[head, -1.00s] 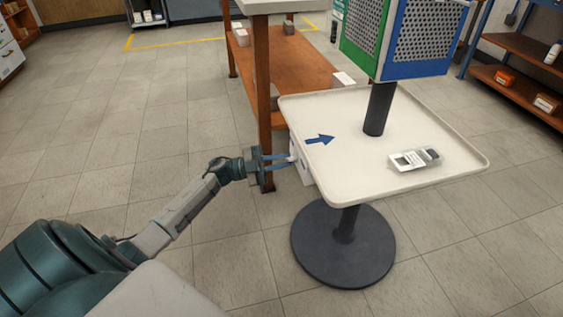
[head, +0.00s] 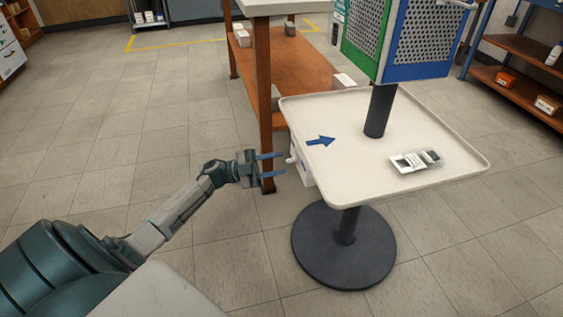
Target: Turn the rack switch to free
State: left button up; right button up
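The rack is a cream tray table (head: 440,185) on a dark post, with green and blue perforated panels (head: 417,71) above it. A white switch box (head: 303,165) is fixed under the tray's left edge. A small pale switch knob (head: 291,160) sticks out of the box towards the left. My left gripper (head: 279,163) is open and empty, its two blue-grey fingers pointing right at the knob, just short of it. The knob's exact setting is too small to read. My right gripper is out of view.
A small grey and white device (head: 415,161) lies on the tray. A wooden shelf unit (head: 265,110) stands close behind my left gripper. The floor to the left is clear.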

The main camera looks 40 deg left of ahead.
pick_arm(q)
jog(key=v, duration=0.8)
jog(key=shift+a+p, duration=0.2)
jog(key=shift+p, duration=0.1)
jog(key=shift+s+f, duration=0.15)
